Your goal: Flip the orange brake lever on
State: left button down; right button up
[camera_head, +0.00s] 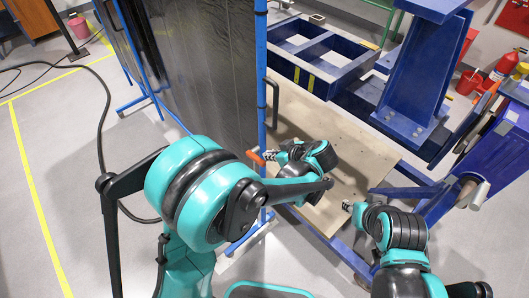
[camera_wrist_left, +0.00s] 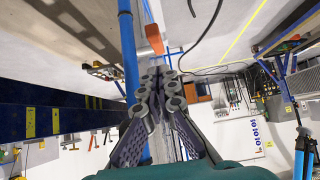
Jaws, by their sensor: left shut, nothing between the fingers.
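The orange brake lever (camera_head: 256,157) sticks out beside the blue upright post of the dark screen in the head view. In the left wrist view the orange lever (camera_wrist_left: 154,38) shows just beyond the fingertips. My left gripper (camera_head: 271,155) is shut and empty, its tips close to the lever's right side. I cannot tell whether they touch it. The shut fingers of my left gripper (camera_wrist_left: 158,68) also show in the left wrist view. My right gripper (camera_head: 347,206) is over the wooden board's lower right, away from the lever; its fingers are too small to read.
A dark screen panel (camera_head: 205,60) in a blue frame stands left of the lever. A wooden board (camera_head: 300,112) lies behind and right of it. A blue steel stand (camera_head: 425,70) rises at the back right. Bare floor lies at the left, with a black cable (camera_head: 105,110).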

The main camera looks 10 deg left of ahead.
pick_arm(q)
jog(key=s+d, duration=0.1)
jog(key=d+r, duration=0.1)
jog(key=s+d+r+p, duration=0.1)
jog(key=shift+s+d, duration=0.3)
jog(key=shift+s, duration=0.05)
